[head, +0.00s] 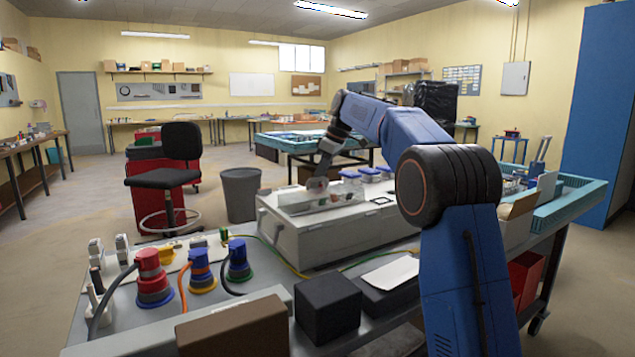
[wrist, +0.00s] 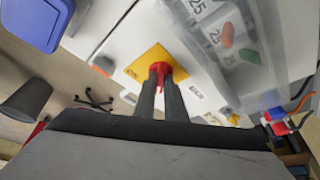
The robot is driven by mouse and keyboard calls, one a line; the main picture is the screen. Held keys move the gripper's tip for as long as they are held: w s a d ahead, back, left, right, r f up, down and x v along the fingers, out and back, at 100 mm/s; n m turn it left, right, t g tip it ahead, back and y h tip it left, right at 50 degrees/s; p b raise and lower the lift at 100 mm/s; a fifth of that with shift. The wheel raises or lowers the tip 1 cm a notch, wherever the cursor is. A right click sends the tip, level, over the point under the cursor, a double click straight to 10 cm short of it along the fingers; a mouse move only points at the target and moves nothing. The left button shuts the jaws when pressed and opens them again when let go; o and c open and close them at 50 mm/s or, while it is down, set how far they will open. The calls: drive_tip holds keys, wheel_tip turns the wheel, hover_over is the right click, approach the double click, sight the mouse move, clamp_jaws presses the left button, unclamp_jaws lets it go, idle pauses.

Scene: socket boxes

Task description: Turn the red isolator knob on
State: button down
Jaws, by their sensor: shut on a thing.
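The red isolator knob (wrist: 160,72) sits on a yellow square plate (wrist: 149,62) on a white box face in the wrist view. My gripper (wrist: 161,76) has its two dark fingers on either side of the knob and is shut on it. The fingers hide part of the knob, and its exact angle is hard to tell. In the head view my gripper (head: 317,184) is at the far side of the large white box (head: 330,236); the knob is not visible there.
A clear cover (wrist: 247,85) over breakers lies close to the right of the fingers in the wrist view. Red, orange-banded and blue plugs with cables stand on the bench's left. A black block (head: 328,307) and cardboard box (head: 235,328) are in front.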

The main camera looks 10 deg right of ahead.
drive_tip(key=m+t+h, duration=0.1)
drive_tip(key=m, duration=0.3)
drive_tip(key=shift+s+a, duration=0.1)
drive_tip(key=shift+s, duration=0.05)
drive_tip(key=m, duration=0.2)
drive_tip(key=m+h, duration=0.1)
drive_tip(key=m, duration=0.1)
drive_tip(key=shift+a+m+t+h, duration=0.15)
drive_tip(key=shift+m+t+h, duration=0.15)
drive_tip(key=shift+t, duration=0.1)
drive_tip(key=m+h, duration=0.1)
drive_tip(key=m, duration=0.2)
drive_tip(key=shift+a+m, duration=0.15)
drive_tip(key=shift+m, duration=0.15)
drive_tip(key=m+h, duration=0.2)
drive_tip(key=m, duration=0.2)
drive_tip(key=shift+a+m, duration=0.1)
drive_tip(key=shift+m, duration=0.2)
drive_tip(key=c, duration=1.8)
unclamp_jaws()
drive_tip(key=shift+r, duration=0.1)
